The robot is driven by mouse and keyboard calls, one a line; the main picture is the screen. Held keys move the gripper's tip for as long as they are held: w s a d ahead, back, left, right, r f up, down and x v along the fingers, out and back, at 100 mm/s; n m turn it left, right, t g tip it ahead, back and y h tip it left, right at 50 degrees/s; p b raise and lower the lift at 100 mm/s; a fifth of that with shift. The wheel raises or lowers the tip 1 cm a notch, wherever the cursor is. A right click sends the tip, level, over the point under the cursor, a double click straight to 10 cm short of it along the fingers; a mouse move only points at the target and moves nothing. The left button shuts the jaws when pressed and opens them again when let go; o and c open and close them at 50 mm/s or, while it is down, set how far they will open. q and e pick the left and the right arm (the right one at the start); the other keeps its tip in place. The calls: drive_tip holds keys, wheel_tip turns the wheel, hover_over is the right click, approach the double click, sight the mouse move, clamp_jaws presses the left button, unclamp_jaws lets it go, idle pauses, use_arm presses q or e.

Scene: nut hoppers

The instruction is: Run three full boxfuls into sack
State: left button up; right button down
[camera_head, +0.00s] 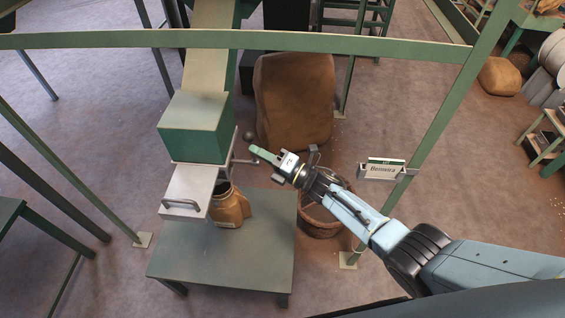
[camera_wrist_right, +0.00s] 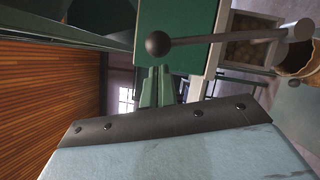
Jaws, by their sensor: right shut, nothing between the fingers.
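The green measuring box (camera_head: 193,125) hangs under the sloping chute (camera_head: 208,70). A pale metal slide with a handle (camera_head: 182,204) sticks out below its front. A small brown sack (camera_head: 230,207) stands below the slide, partly hidden by it. A lever with a dark ball knob (camera_wrist_right: 158,43) shows beside the box; the knob (camera_head: 249,135) is also in the head view. My right gripper (camera_head: 257,151) is shut and empty, close to the knob; contact cannot be told. Its green fingers (camera_wrist_right: 158,87) lie together in the wrist view. My left gripper is out of view.
The green table (camera_head: 215,262) carries the sack. A wicker basket (camera_head: 318,222) stands right of it, partly behind my arm. A big brown sack (camera_head: 293,100) stands behind. Green frame posts and a crossbar (camera_head: 330,44) surround the station.

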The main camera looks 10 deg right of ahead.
drive_tip(key=v, duration=1.1)
drive_tip(key=shift+s+d, duration=0.2)
drive_tip(key=shift+d, duration=0.1)
drive_tip(key=shift+f, duration=0.1)
